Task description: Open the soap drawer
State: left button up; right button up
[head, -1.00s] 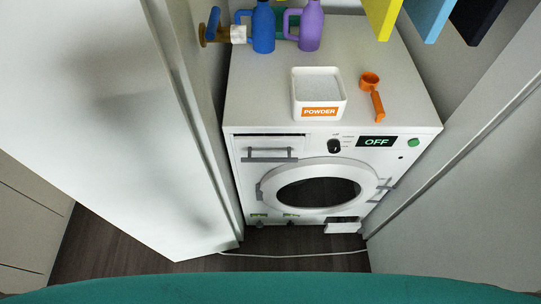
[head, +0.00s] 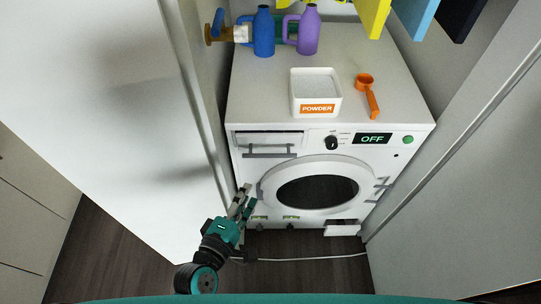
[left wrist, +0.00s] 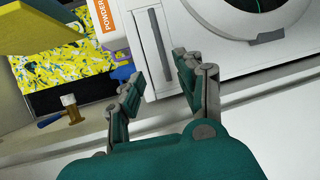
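The soap drawer (head: 268,139) is a white front at the upper left of the washing machine (head: 410,135), with a grey bar handle (head: 269,154). The drawer front looks flush with the machine. In the left wrist view the handle (left wrist: 160,46) shows as a grey bar just beyond the fingertips. My left gripper (head: 243,200) is below and left of the handle, in front of the machine's left side. Its two fingers stand apart with nothing between them, as the left wrist view (left wrist: 157,79) shows. My right gripper is not in view.
On top stand a powder box (head: 315,103), an orange scoop (head: 368,95), a blue bottle (head: 264,32) and a purple bottle (head: 308,32). The round door (head: 278,168) is shut. White panels (head: 120,90) close in the left and right sides. The display reads OFF.

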aim_at(271, 156)
pick_arm(q)
jog(key=x, duration=1.6)
jog(key=shift+f, duration=0.1)
grip_shut()
